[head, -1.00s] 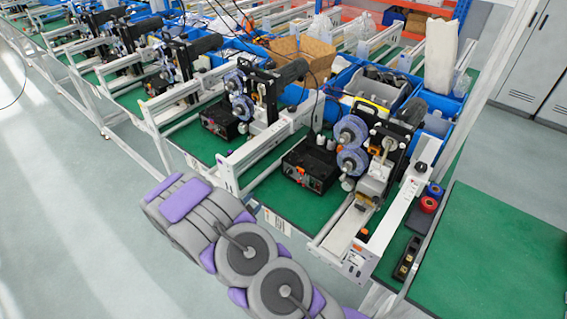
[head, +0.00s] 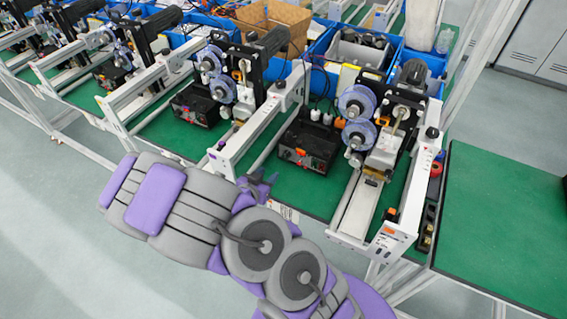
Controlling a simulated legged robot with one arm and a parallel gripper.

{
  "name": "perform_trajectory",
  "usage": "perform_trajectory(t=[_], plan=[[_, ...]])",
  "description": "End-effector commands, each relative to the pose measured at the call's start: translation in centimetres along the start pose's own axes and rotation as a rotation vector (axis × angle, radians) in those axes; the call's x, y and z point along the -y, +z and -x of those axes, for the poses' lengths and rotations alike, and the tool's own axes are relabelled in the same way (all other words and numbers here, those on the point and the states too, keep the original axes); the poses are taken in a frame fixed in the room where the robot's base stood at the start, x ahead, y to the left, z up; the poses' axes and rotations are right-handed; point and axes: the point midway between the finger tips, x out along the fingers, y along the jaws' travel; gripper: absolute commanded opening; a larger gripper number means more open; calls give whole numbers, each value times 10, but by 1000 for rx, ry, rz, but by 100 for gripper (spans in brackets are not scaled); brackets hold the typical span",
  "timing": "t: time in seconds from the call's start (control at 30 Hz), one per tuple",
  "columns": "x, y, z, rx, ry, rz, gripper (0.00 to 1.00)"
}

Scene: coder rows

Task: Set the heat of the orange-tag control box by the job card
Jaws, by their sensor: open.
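A black control box (head: 306,148) sits on the green bench top at centre, with small knobs and orange-red spots on its front. I cannot tell for sure which spot is the orange tag. A second black control box (head: 196,104) stands farther left by the neighbouring machine. A white printed card (head: 283,211) hangs at the bench's front edge, possibly the job card; its text is too small to read. My gripper (head: 262,180) is open, in front of and left of the centre box, apart from it. My arm hides part of the bench edge.
A machine with purple-blue rolls (head: 357,102) stands right of the centre box. A white rail frame (head: 262,128) stands between the two boxes. Blue bins (head: 420,62) line the back. A bare green table (head: 500,220) is at right; the floor at left is clear.

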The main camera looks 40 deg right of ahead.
Motion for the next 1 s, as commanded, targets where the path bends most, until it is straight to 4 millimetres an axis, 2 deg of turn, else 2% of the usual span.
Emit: perform_trajectory(t=[0.03,0.4,1.0], plan=[[0,1,-9,-3,1,-1,41],[-4,0,-62,3,4,1,41],[-1,0,-129,1,1,-1,41]])
